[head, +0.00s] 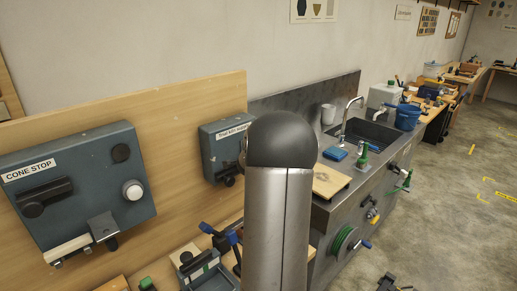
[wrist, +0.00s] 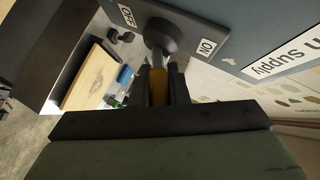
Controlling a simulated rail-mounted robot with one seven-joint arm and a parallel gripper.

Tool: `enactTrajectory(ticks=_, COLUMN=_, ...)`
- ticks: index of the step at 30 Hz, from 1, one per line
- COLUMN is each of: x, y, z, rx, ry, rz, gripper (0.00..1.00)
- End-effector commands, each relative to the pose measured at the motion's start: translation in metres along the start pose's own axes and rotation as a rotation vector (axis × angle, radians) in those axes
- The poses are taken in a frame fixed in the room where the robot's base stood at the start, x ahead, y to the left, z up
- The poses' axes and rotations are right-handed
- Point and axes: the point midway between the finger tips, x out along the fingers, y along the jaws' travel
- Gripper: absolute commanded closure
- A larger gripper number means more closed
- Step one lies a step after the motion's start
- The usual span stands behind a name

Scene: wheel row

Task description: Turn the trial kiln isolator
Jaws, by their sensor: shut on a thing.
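The isolator is a grey box (head: 222,148) on the wooden board in the head view, partly behind my arm. Its label there is too small to read surely. In the wrist view its grey plate (wrist: 185,35) carries an OFF mark on the left and an ON mark on the right. A metal shaft comes from the plate to a yellow handle (wrist: 158,88). My gripper (wrist: 160,75) is shut on this handle, with one dark finger on each side. Which mark the handle points to is not clear. My gripper is hidden behind my arm in the head view.
A box marked CONE STOP (head: 75,190) is on the board at left. A steel sink bench (head: 318,210) stands at right, with a wooden board (head: 330,180) and blue cloth (head: 335,153) on it. Clamps and tools (head: 205,265) lie below. The floor at far right is mostly clear.

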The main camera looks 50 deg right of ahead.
Motion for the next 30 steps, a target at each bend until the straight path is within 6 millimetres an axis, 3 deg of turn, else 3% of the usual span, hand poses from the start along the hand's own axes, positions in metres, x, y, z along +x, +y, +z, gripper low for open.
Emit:
enactTrajectory(ticks=15, x=0.0001, y=-0.0025, z=-0.0001, rx=-0.015, ry=0.001, rz=0.01, gripper=1.0)
enactTrajectory(ticks=16, x=0.0001, y=-0.0025, z=-0.0002, rx=-0.015, ry=0.001, rz=0.01, gripper=0.8)
enactTrajectory(ticks=18, x=0.0001, y=-0.0024, z=-0.0001, rx=-0.015, ry=0.001, rz=0.01, gripper=0.64)
enactTrajectory(ticks=30, x=-0.0079, y=-0.0013, z=0.0003, rx=-0.015, ry=0.001, rz=0.01, gripper=0.64)
